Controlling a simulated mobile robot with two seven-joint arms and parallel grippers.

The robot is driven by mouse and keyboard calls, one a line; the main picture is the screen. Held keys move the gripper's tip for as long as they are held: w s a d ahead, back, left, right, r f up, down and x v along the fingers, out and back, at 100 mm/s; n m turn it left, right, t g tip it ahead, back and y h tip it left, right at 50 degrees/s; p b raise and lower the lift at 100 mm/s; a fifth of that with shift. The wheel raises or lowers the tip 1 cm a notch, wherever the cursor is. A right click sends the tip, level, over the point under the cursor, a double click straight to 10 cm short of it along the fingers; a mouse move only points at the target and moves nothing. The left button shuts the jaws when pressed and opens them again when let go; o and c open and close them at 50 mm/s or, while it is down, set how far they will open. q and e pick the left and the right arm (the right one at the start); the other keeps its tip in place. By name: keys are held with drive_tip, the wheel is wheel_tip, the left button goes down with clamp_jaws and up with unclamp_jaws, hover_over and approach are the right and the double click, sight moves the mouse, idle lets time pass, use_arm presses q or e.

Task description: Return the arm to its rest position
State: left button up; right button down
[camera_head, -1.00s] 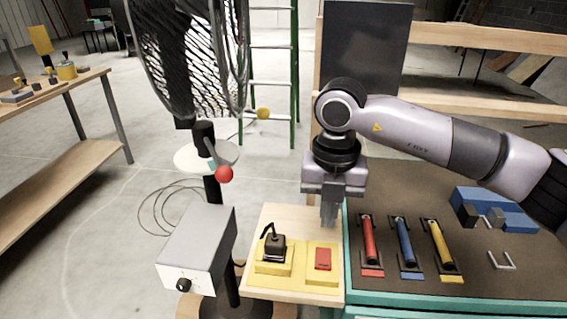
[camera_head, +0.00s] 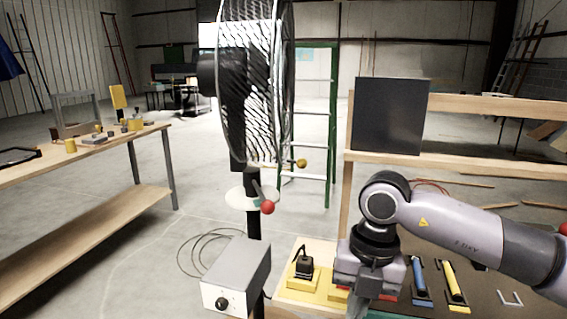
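My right arm comes in from the right at the lower right. Its gripper (camera_head: 362,305) points down over the near workbench, close to the yellow switch plates. The fingers are seen at the bottom edge of the view, and their gap cannot be made out. No held object shows. My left arm and gripper are out of view.
A black joystick (camera_head: 304,266) on a yellow base, a blue handle (camera_head: 419,278) and a yellow handle (camera_head: 450,279) are on the bench. A grey control box (camera_head: 236,276) and a caged fan (camera_head: 255,95) stand left of it. A wooden table (camera_head: 95,148) is far left.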

drive_tip(key=s+a+f+n+g+y, duration=0.1)
drive_tip(key=s+a+g+y, duration=0.1)
drive_tip(key=s+a+y, duration=0.3)
drive_tip(key=s+a+f+n+g+y, duration=0.1)
drive_tip(key=s+a+f+g+y, duration=0.15)
drive_tip(key=a, duration=0.45)
drive_tip(key=a+r+m+t+y, duration=0.3)
drive_tip(key=a+r+m+y, duration=0.3)
drive_tip(key=y, duration=0.6)
drive_tip(key=w+d+f+m+t+h, duration=0.3)
drive_tip(key=d+f+m+t+h, duration=0.3)
drive_tip(key=m+t, duration=0.4)
drive_tip(key=w+d+f+m+t+h, duration=0.3)
drive_tip(key=d+f+m+t, duration=0.1)
drive_tip(key=d+m+t, duration=0.5)
drive_tip(key=s+d+f+m+g+h, duration=0.3)
drive_tip(key=s+d+f, duration=0.3)
drive_tip(key=f, duration=0.4)
drive_tip(key=s+d+f+m+g+h, duration=0.3)
drive_tip(key=s+d+f+m+h, duration=0.2)
drive_tip(key=f, duration=0.6)
drive_tip(key=s+d+h, duration=0.1)
drive_tip(key=s, duration=0.1)
drive_tip(key=shift+s+f, duration=0.2)
drive_tip(key=shift+s, duration=0.2)
drive_tip(key=shift+h, duration=0.25)
